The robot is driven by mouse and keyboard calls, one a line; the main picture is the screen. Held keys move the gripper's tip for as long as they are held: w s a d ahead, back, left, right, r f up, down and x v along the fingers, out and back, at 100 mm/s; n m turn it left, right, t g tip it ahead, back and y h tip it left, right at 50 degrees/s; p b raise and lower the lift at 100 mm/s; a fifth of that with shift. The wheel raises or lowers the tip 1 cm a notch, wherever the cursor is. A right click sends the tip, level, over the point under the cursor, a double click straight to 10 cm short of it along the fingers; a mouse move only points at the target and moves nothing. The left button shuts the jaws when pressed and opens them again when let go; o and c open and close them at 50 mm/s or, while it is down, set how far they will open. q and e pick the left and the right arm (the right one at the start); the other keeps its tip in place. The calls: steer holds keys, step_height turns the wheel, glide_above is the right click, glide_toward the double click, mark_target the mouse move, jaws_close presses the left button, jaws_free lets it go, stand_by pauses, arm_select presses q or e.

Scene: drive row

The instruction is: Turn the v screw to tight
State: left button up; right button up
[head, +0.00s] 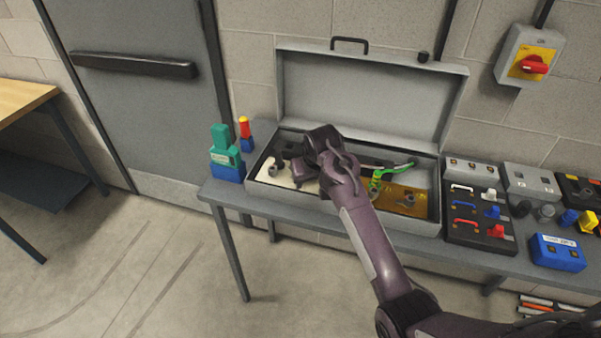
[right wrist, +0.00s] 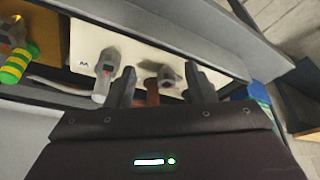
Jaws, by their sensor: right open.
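My right gripper (head: 292,168) is over the left part of the open grey case (head: 375,223) in the head view. In the right wrist view its two dark fingers (right wrist: 162,88) are apart. A white panel (right wrist: 135,45) lies beyond them, with a grey screw-like fitting (right wrist: 167,74) seen between the fingertips and another grey fitting (right wrist: 105,68) just left of the left finger. I cannot tell whether the fingers touch either one. A small dark mark stands beside the left fitting, too small to read surely. Which is the v screw is not clear. The left gripper is not in view.
The case lid (head: 370,95) stands up behind. A brass-coloured panel (head: 408,200) with a green-handled part (head: 385,175) is right in the case. A teal and blue block (head: 226,155) stands left of it; switch boxes (head: 480,205) crowd the right. Floor at left front is clear.

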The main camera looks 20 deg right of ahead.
steer(key=w+r, duration=0.3)
steer(key=w, duration=0.1)
steer(key=x, duration=0.2)
steer(key=p+x, duration=0.1)
steer(key=x, duration=0.4)
steer(key=shift+s+a+f, duration=0.1)
steer(key=shift+a, duration=0.15)
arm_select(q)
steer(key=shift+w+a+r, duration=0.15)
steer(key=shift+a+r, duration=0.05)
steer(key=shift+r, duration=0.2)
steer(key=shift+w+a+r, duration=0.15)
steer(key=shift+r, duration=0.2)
arm_select(e)
steer(key=c, duration=0.8)
steer(key=shift+c, duration=0.2)
